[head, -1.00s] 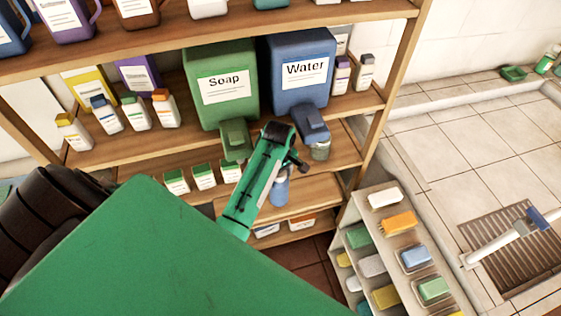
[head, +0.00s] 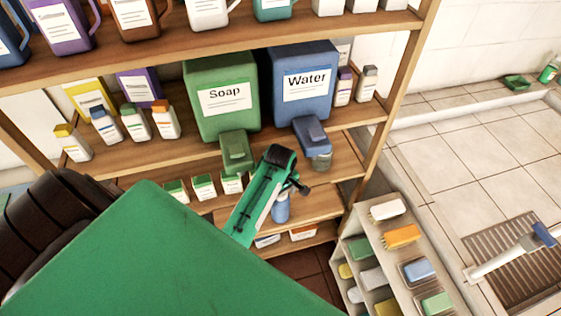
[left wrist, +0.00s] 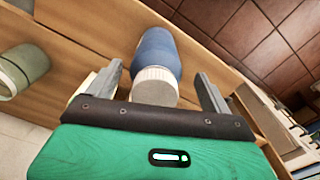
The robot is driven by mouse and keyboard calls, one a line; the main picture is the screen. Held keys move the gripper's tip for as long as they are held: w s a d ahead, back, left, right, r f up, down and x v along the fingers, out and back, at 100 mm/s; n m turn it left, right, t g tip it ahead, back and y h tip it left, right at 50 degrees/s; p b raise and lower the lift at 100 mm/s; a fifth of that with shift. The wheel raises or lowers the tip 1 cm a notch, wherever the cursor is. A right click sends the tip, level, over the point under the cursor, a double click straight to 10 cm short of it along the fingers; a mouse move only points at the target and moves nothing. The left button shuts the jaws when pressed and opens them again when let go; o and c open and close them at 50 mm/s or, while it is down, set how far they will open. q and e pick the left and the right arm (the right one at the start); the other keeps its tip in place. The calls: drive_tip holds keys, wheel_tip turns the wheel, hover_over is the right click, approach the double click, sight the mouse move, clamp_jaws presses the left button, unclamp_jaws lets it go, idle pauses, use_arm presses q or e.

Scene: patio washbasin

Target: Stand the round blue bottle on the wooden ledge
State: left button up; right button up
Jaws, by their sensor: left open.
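The round blue bottle (head: 281,209) stands on a low wooden board (head: 318,206) of the shelf unit, partly hidden behind my left arm. In the left wrist view the blue bottle (left wrist: 157,50) has a white ribbed cap facing my gripper. My left gripper (left wrist: 160,72) is open, with one finger on each side of the cap; I cannot tell whether either touches it. In the head view the left gripper (head: 297,186) is small and dark beside the bottle. Which board is the wooden ledge is not clear. My right gripper is not in view.
The green Soap container (head: 222,118) and blue Water container (head: 302,108) stand above, their taps overhanging. A glass jar (head: 322,160) sits under the Water tap. Small white bottles stand left of my arm. A rack of soaps and brushes (head: 402,236) stands at the right.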

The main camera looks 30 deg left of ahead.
use_arm(q)
wheel_tip(320, 180, up, 6)
drive_tip(key=b, duration=0.2)
drive_tip(key=shift+r+b, duration=0.25)
drive_tip(key=shift+b, duration=0.1)
wheel_tip(320, 180, up, 3)
drive_tip(key=shift+d+r+p, duration=0.1)
drive_tip(key=shift+p, duration=0.7)
drive_tip(key=shift+w+r, duration=0.2)
drive_tip(key=shift+r, duration=0.4)
drive_tip(key=shift+s+r+p, duration=0.15)
drive_tip(key=shift+r+p, duration=0.45)
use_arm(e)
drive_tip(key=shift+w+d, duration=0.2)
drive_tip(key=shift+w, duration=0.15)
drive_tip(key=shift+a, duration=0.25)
